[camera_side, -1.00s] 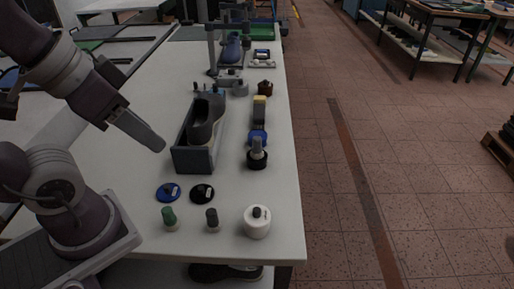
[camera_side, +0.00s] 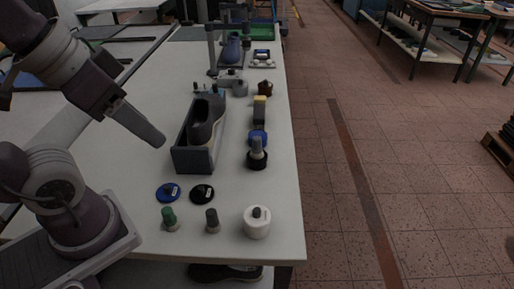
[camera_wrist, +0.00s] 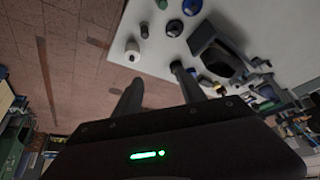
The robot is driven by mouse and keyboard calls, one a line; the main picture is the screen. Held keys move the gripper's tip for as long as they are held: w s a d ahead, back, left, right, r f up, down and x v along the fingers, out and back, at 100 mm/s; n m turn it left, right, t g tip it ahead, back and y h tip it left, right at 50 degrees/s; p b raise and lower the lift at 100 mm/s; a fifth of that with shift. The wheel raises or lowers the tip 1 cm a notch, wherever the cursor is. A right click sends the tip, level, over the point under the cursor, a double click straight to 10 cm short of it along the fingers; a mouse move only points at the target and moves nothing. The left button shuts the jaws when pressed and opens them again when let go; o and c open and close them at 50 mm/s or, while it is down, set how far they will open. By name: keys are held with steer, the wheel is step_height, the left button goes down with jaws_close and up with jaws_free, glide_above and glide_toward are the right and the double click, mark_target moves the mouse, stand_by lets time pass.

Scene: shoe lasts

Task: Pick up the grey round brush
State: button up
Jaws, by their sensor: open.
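The grey round brush (camera_side: 212,219) stands upright near the front of the white table, dark grey handle up and a paler base below. It also shows near the top of the wrist view (camera_wrist: 145,29). To its left stands a similar green-handled brush (camera_side: 169,217). To its right is a white jar (camera_side: 257,222) with a black knob. My gripper (camera_side: 162,142) is in the air at the table's left side, up and to the left of the brush in the picture. In the wrist view its two fingers are apart with nothing held between them, and the brush is beyond the tips.
A blue round tin (camera_side: 168,192) and a black one (camera_side: 202,194) lie just behind the brushes. A grey open box (camera_side: 193,160) with a dark shoe last stands behind them. A grey-handled item with a black base (camera_side: 257,157) is at right. Bare tabletop surrounds the brush.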

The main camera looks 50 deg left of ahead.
step_height(320, 180, up, 4)
steer(key=m+y, duration=1.3)
steer(key=m, duration=1)
glide_above(260, 141)
steer(key=d, duration=0.3)
steer(key=shift+g, duration=0.3)
steer(key=f, duration=2.4)
steer(key=shift+s+a+f, duration=0.4)
steer(key=shift+n, duration=0.3)
steer(key=x, duration=0.3)
steer(key=f+x, duration=0.1)
steer(key=x, duration=0.2)
steer(key=shift+s+a+f, duration=0.1)
steer(key=shift+a+f, duration=0.05)
steer(key=shift+a, duration=0.25)
jaws_close()
